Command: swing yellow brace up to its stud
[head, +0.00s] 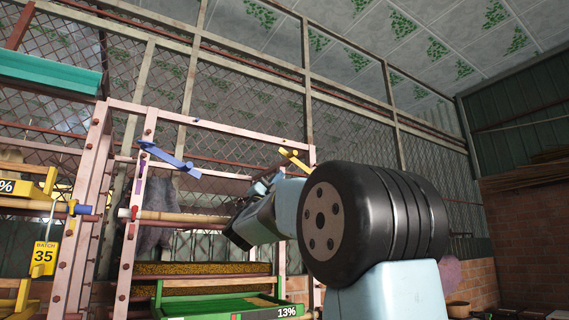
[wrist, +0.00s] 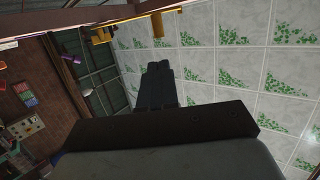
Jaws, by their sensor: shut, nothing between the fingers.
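The yellow brace (head: 293,160) is a short bar near the top right of the pink frame, tilted down to the right by the right upright. A small yellowish spot, possibly its stud, sits above it on the top beam (head: 281,122). My arm reaches left toward the frame, below the brace; the fingertips are hard to make out in the head view. In the wrist view my gripper (wrist: 158,68) is shut and empty, its dark fingers pointing up the picture. A yellow piece (wrist: 158,24), perhaps the brace, shows beyond the tips, apart from them.
A blue brace (head: 168,159) tilts on the frame's left side. A wooden roller (head: 180,217) crosses below it. A green tray (head: 220,306) marked 13% is lower down. The wrist view shows mostly open ceiling right of the fingers.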

